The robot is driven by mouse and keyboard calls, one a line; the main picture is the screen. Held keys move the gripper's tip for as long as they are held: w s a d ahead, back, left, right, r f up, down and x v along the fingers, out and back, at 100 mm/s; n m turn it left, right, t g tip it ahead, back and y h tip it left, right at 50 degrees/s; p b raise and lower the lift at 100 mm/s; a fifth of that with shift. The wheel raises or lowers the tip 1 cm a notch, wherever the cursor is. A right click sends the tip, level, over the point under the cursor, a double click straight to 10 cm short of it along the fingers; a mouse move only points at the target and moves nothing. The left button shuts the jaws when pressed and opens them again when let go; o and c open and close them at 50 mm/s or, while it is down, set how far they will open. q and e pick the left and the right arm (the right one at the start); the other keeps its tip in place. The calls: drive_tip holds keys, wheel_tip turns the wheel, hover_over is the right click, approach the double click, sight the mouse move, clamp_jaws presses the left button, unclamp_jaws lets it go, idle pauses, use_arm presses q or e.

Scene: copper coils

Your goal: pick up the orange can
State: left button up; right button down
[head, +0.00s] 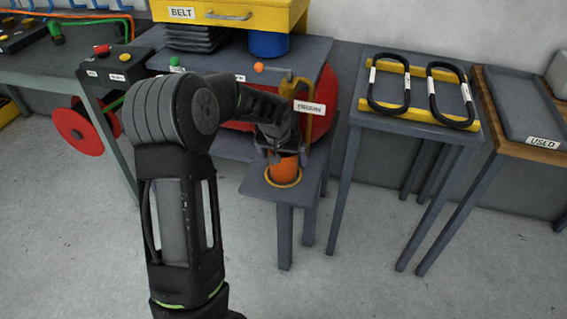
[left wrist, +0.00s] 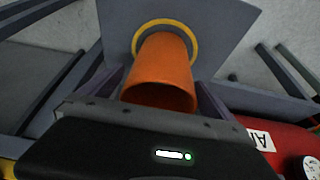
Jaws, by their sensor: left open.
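The orange can (head: 285,170) stands upright on a small grey stand (head: 259,187), inside a yellow ring (head: 285,184). In the left wrist view the can (left wrist: 162,70) appears between the two fingers of my left gripper (left wrist: 160,92), with the ring (left wrist: 190,33) around its far end. My left gripper (head: 282,153) is open at the can's upper part, with a finger on either side. Whether the fingers touch the can cannot be told. The arm and hand hide part of the can's top in the head view. My right gripper is not in view.
Behind the can is a bench with a red drum (head: 326,100), a labelled yellow bracket (head: 312,125) and a yellow drawer (head: 228,14) above. A table with two black loops (head: 389,85) stands to the right. Open floor lies in front.

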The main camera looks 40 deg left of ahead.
use_arm(q)
drive_tip(key=c, duration=1.9)
drive_tip(key=shift+r, duration=0.75)
drive_tip(key=shift+c, duration=0.2)
drive_tip(key=s+d, duration=0.3)
drive_tip(key=s, duration=0.5)
drive_tip(key=s+d+b, duration=0.1)
drive_tip(key=s+d, duration=0.2)
drive_tip(key=s, duration=0.6)
